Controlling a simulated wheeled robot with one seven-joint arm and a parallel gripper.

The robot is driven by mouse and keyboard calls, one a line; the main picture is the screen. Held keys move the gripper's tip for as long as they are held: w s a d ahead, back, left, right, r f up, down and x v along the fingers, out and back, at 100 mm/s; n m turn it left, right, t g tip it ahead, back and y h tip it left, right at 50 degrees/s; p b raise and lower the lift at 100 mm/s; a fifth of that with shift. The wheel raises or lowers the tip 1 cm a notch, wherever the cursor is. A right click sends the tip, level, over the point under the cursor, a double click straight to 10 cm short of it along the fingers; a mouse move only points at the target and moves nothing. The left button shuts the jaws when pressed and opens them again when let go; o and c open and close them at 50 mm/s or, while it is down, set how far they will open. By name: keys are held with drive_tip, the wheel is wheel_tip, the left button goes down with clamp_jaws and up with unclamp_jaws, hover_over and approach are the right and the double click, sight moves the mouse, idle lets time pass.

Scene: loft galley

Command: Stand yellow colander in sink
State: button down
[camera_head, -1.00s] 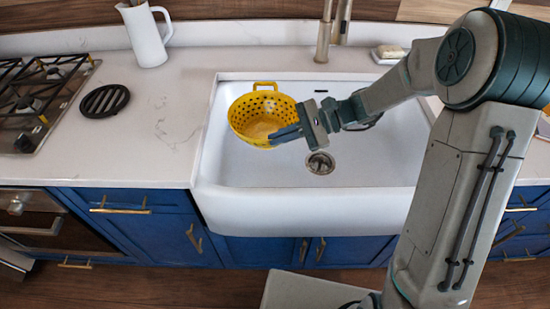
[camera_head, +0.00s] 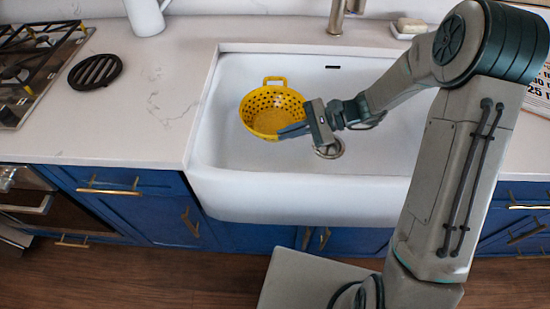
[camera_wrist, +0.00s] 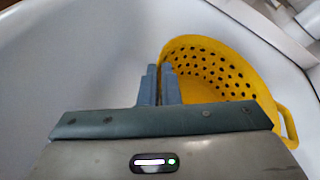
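The yellow colander (camera_head: 273,112), with rows of round holes and a loop handle at the back, is inside the white sink (camera_head: 235,190), in its left part. It looks upright with its opening facing up. I cannot tell whether its base touches the sink floor. My gripper (camera_head: 284,132) reaches in from the right, at the colander's front right edge. In the wrist view the fingers (camera_wrist: 160,85) are close together on the yellow colander wall (camera_wrist: 215,65). The other handle (camera_wrist: 288,125) shows at the right there.
The drain (camera_head: 328,149) is right of the colander. The faucet (camera_head: 337,16) and a soap dish (camera_head: 410,27) stand behind the sink. A black trivet (camera_head: 95,71), a white pitcher (camera_head: 145,16) and the stove (camera_head: 35,70) are to the left.

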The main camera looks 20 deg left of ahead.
wheel_tip(320, 180, down, 12)
drive_tip(key=shift+f+b, duration=0.2)
drive_tip(key=shift+b, duration=0.15)
drive_tip(key=shift+f, duration=0.15)
drive_tip(key=c, duration=1.6)
unclamp_jaws()
drive_tip(key=shift+c, duration=0.2)
drive_tip(key=shift+r, duration=0.3)
drive_tip(key=v, duration=1.2)
drive_tip(key=shift+f, duration=0.2)
